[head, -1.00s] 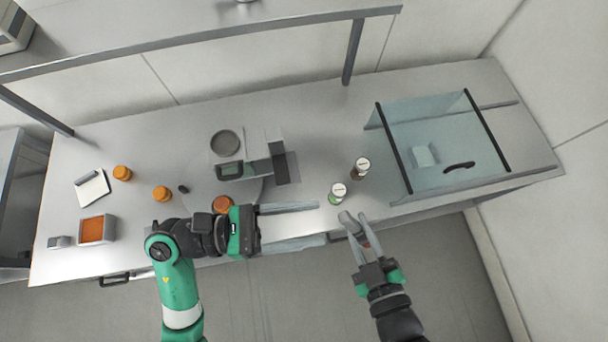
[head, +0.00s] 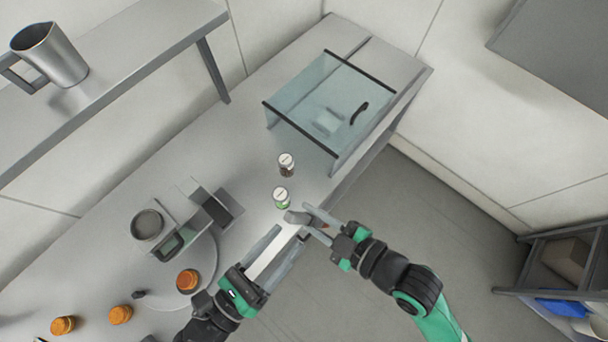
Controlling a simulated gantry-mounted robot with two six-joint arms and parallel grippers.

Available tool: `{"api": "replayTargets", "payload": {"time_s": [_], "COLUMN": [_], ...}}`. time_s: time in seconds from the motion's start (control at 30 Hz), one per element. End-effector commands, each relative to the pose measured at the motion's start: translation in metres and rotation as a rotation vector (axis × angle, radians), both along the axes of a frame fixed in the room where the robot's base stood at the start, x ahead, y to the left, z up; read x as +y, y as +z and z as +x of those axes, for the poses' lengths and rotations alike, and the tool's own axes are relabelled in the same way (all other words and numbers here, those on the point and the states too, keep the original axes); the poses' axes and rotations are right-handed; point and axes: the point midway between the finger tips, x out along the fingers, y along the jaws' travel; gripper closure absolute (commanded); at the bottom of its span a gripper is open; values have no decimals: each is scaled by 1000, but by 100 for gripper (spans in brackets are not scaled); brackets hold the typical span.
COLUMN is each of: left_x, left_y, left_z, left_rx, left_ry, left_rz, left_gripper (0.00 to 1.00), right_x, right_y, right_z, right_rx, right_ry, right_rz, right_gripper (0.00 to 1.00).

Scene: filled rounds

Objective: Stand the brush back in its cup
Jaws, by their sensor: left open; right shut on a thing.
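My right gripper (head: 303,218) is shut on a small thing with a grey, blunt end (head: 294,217). It may be the brush, but the fingers hide much of it. It is held at the front edge of the bench, just below the green-labelled bottle. My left gripper (head: 290,233) is open, its two long fingers pointing up and right, close to the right gripper's fingertips.
Two white-capped bottles, one dark (head: 286,164) and one green-labelled (head: 281,197), stand near the grippers. A grey device (head: 180,240) and orange jars (head: 120,315) are at left. A clear case (head: 325,105) stands behind. A metal jug (head: 50,55) is on the shelf.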

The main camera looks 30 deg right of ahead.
Motion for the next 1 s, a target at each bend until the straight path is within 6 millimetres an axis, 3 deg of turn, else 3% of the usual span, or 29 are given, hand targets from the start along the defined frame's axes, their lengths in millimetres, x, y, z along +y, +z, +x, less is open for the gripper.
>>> {"api": "replayTargets", "payload": {"time_s": [0.1,0.3,0.7,1.0], "left_x": [-27,-58,-69,-68], "left_y": [1,1,0,0], "left_z": [8,22,27,27], "left_rx": [-2,-1,0,0], "left_ry": [-8,-3,0,0], "left_rz": [0,-1,-1,-1], "left_gripper": [38,38,38,90], "right_x": [0,0,0,0], "right_y": [0,0,0,0], "right_z": [0,0,0,0], "right_rx": [-1,-1,-1,-1], "right_ry": [0,0,0,0], "right_rz": [0,0,0,0], "right_gripper": [100,100,100,100]}}
